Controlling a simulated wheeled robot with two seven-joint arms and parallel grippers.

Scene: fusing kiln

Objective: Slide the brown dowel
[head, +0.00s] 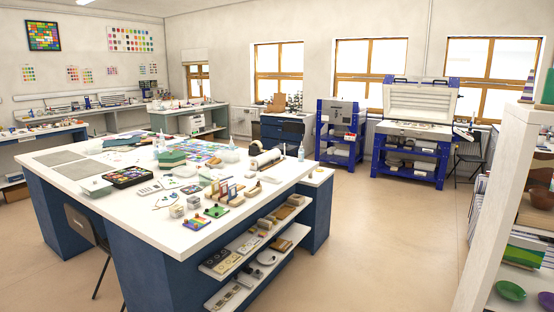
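I cannot make out a brown dowel for certain in the head view. A pale beige cylinder (266,159) lies near the far right corner of the large white-topped worktable (180,229). Small brown wooden pieces (226,191) stand near the table's right edge, too small to tell their exact shape. Neither of my grippers is in view.
A blue-framed kiln (414,129) with its lid raised stands at the back right, beside a smaller blue unit (341,130). A shelf unit (497,190) with bowls is at the right. A chair (87,226) stands at the table's near left. The floor (385,235) between is clear.

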